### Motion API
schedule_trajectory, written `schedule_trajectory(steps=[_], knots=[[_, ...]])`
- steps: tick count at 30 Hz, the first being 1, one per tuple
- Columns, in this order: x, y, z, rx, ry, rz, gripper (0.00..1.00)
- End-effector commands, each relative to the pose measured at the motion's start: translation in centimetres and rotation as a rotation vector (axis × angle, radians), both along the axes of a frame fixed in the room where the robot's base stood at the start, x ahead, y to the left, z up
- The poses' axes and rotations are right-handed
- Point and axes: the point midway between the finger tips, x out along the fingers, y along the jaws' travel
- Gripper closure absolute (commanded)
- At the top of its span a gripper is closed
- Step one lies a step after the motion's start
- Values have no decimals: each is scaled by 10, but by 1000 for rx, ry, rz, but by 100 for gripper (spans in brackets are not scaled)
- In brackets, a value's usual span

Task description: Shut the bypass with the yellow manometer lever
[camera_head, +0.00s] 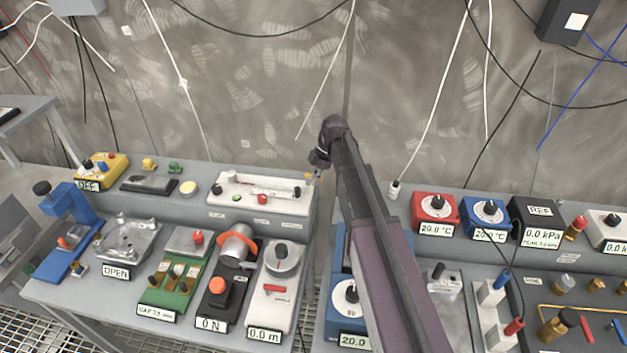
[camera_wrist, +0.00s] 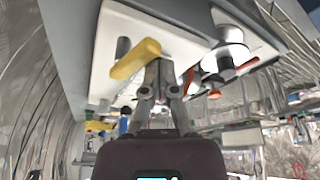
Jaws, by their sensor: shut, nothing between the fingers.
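A yellow lever (camera_wrist: 135,60) stands out from a white block (camera_wrist: 185,45) in the wrist view. My gripper (camera_wrist: 160,68) is shut and empty, with its fingertips close beside the lever's right end; I cannot tell whether they touch it. In the head view my gripper (camera_head: 317,162) is at the right end of the white panel (camera_head: 230,200) on the back row. A small yellow piece (camera_head: 308,176) shows just below the gripper there, probably the same lever. The rest of the lever is hard to make out in the head view.
A red box (camera_head: 435,207) and a blue box (camera_head: 487,215) with dials stand to the right. An orange-ringed valve (camera_head: 238,244) and a 0.0 m instrument (camera_head: 270,305) stand in front. A gap separates the two benches. Cables hang along the wall behind.

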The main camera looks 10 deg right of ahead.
Motion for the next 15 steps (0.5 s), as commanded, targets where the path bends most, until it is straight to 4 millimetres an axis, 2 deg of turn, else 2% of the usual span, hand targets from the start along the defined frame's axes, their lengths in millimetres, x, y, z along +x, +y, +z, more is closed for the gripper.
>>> schedule_trajectory(steps=[15], knots=[[7, -8, 0, -1, 0, 0, 100]])
